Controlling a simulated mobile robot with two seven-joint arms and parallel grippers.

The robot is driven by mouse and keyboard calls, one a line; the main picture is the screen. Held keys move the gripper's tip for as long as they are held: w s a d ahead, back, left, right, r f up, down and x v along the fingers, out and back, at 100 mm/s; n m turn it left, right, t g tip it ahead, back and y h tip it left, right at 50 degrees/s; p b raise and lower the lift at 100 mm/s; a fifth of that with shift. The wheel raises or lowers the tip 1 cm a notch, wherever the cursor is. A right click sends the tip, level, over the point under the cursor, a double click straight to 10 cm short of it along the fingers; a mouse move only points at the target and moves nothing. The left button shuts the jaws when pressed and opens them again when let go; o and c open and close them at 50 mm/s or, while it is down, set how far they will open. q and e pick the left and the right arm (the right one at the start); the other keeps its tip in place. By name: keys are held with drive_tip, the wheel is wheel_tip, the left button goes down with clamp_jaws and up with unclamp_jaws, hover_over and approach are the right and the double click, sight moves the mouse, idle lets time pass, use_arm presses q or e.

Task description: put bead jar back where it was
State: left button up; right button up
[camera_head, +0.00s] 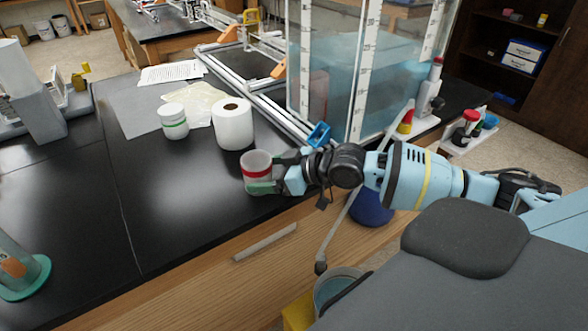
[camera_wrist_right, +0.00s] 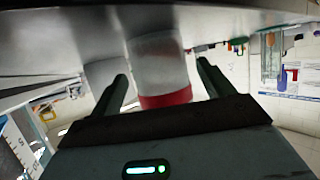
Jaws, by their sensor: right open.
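A small clear jar with a red band (camera_head: 257,166), which I take to be the bead jar, stands upright on the black bench near its front edge. I cannot make out its contents. My right gripper (camera_head: 270,171) is open around it, one finger at the far side and one at the near side. In the right wrist view the jar (camera_wrist_right: 161,68) shows between the two spread fingers (camera_wrist_right: 163,84), with a gap visible on each side. My left gripper is out of view.
A white paper roll (camera_head: 233,128) stands just behind the jar, and a white jar with a green band (camera_head: 174,124) is behind to the left. A water tank (camera_head: 335,85) and aluminium frame (camera_head: 262,100) are at the back right. Bench left of the jar is clear.

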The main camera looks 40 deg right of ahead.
drive_tip(key=v, duration=0.9)
drive_tip(key=shift+p, duration=0.45)
drive_tip(key=shift+s, duration=0.15)
